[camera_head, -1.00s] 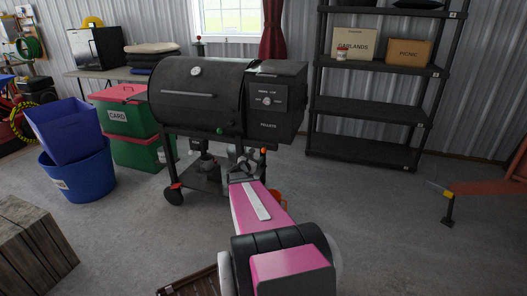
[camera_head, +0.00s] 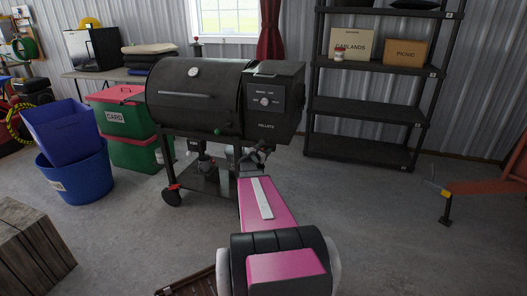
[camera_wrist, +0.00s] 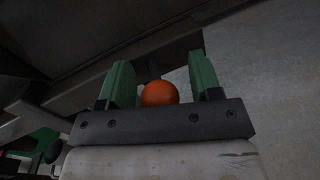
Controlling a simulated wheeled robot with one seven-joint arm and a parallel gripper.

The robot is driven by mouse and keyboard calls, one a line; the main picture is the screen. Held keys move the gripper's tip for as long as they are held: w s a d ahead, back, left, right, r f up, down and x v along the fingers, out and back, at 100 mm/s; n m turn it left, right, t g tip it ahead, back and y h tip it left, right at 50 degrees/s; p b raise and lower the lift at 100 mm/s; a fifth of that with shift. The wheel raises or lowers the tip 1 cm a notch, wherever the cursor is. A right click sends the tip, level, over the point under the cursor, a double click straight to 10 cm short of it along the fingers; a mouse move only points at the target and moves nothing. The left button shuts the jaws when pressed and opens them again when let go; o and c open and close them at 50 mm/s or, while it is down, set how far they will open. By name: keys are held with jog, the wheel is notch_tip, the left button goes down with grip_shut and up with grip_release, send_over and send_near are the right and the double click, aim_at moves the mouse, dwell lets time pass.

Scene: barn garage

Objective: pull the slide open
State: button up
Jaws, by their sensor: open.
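The black pellet grill (camera_head: 190,112) stands in the middle of the head view, with its pellet box (camera_head: 275,95) at its right end. An orange round knob (camera_wrist: 159,93) shows in the wrist view, beneath a dark box-like underside. My gripper (camera_wrist: 160,72) is open, with one green finger on each side of the knob. I cannot tell whether either finger touches it. In the head view my gripper (camera_head: 250,154) is below the pellet box. The knob cannot be made out there, and the slide's own plate is not clearly seen.
The grill's lower shelf (camera_head: 205,180) and wheeled legs are left of my gripper. Blue bins (camera_head: 83,176) and stacked green and red boxes (camera_head: 125,120) stand further left. A black shelf rack (camera_head: 365,108) stands behind at the right. The floor at the right is mostly clear.

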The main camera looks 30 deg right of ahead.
grip_shut()
jog(key=s+v, duration=0.1)
jog(key=v, duration=0.5)
jog(key=shift+s+d, duration=0.1)
jog(key=shift+s, duration=0.1)
grip_release()
jog(key=v, duration=1.1)
jog(key=shift+w, duration=0.1)
